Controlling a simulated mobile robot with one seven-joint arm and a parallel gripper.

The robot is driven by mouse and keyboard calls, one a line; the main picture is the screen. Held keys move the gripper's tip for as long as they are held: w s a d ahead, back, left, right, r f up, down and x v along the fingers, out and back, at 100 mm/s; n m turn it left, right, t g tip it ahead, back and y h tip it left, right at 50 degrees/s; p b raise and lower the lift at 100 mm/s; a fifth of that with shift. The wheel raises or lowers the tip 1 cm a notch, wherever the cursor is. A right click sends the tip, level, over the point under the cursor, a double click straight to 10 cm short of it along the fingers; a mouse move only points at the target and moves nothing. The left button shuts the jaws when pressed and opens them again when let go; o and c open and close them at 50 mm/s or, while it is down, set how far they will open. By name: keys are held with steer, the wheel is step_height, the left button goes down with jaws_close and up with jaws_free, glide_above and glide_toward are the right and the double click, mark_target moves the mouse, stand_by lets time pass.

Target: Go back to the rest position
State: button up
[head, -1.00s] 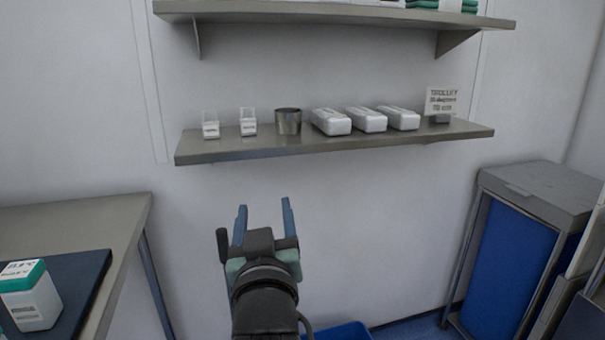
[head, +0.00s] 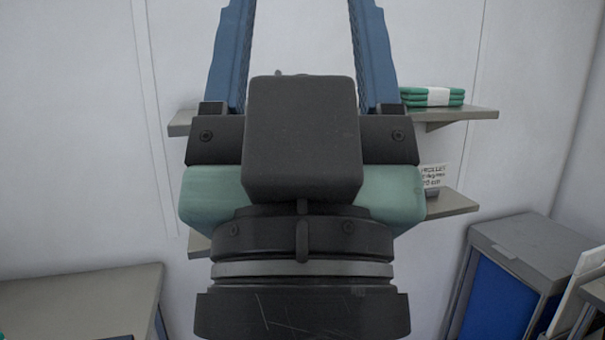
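My gripper (head: 298,30) fills the middle of the head view, close to the camera and pointing up. Its two blue fingers stand wide apart, and only bare wall shows between them. The fingertips reach the top edge of the picture and may be cut off. The gripper is open and nothing is seen in it. It hides most of the two wall shelves behind it.
The upper shelf (head: 470,113) holds folded green cloths (head: 418,97). The lower shelf (head: 455,203) shows a sign card (head: 432,178). A grey table (head: 80,295) is at lower left. A blue-sided cart (head: 495,300) stands at right.

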step_height(320, 180, up, 14)
steer(key=p, duration=1.1)
steer(key=shift+p, duration=0.35)
steer(key=shift+r, duration=0.1)
